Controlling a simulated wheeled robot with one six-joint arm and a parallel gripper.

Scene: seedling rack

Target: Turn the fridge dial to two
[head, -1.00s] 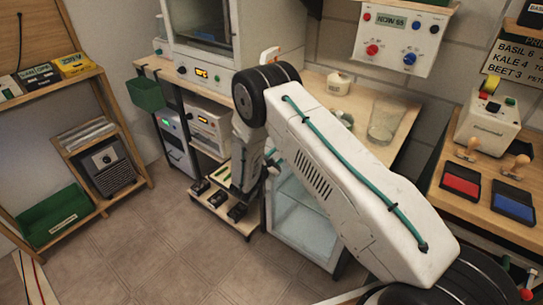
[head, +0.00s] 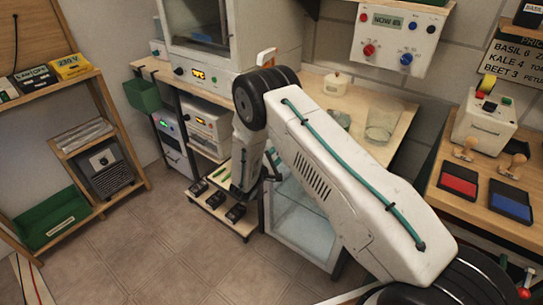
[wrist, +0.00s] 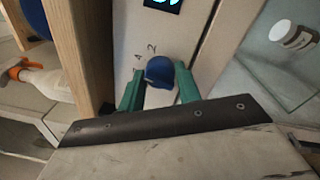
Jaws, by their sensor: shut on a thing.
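In the wrist view the blue fridge dial (wrist: 159,69) sits on a pale panel strip, between the green fingers of my gripper (wrist: 160,84). The fingers are shut on the dial's sides. The marks 4 and 2 (wrist: 152,48) show on the panel just beyond the dial. I cannot make out a pointer on the dial. The fridge (head: 298,228) has a glass front and stands under the bench in the head view. My arm hides the dial and most of my gripper there.
A lit blue display (wrist: 160,3) is cut off at the wrist view's top edge. A wooden upright (wrist: 82,45) stands close left of the panel. Glass with a white labelled jar (wrist: 283,31) is at right.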

